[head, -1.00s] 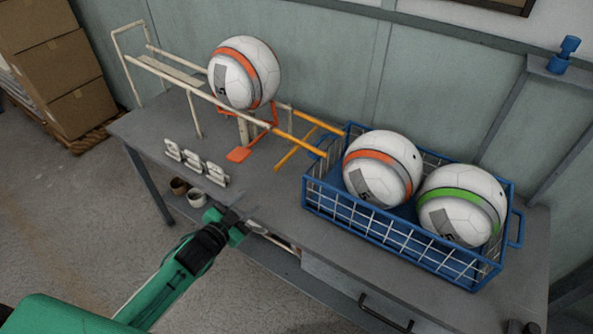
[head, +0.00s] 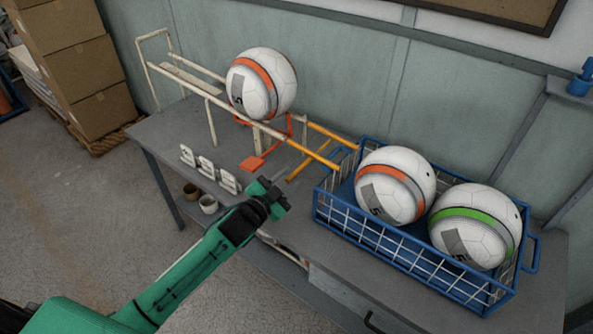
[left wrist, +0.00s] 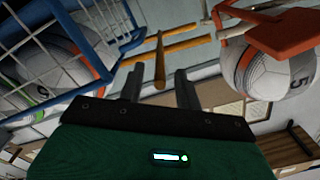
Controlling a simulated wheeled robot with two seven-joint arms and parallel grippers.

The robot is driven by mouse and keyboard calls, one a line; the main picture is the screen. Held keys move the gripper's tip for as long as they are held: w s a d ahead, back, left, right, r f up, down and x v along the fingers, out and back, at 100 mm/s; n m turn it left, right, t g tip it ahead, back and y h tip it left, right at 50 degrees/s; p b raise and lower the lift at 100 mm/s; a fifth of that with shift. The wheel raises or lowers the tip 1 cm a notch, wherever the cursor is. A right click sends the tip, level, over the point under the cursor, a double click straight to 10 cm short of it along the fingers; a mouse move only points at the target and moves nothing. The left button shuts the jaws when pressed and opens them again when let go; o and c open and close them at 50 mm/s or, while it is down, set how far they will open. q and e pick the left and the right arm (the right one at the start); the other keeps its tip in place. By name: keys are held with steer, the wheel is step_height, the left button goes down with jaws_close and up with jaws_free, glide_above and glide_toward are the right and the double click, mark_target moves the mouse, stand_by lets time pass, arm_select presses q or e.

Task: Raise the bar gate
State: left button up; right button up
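The red-orange bar gate (head: 291,124) stands across the off-white rail track (head: 205,86), just in front of a white ball with an orange band (head: 262,83). A flat red-orange tab (head: 252,163) sticks out low at its near side; the tab also shows in the left wrist view (left wrist: 282,36). My left gripper (head: 277,183) is over the table's front part, to the right of the tab and apart from it. My right gripper is not in view.
Yellow-orange rails (head: 318,153) slope from the gate to a blue wire basket (head: 330,213) holding two balls, one orange-banded (head: 395,186), one green-banded (head: 473,227). White number-like blocks (head: 207,168) stand left of my gripper. Two small cups (head: 208,204) sit below the tabletop edge.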

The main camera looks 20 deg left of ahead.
mark_target(297, 170)
arm_select(q)
steer(key=shift+x, duration=2.05)
jaws_close()
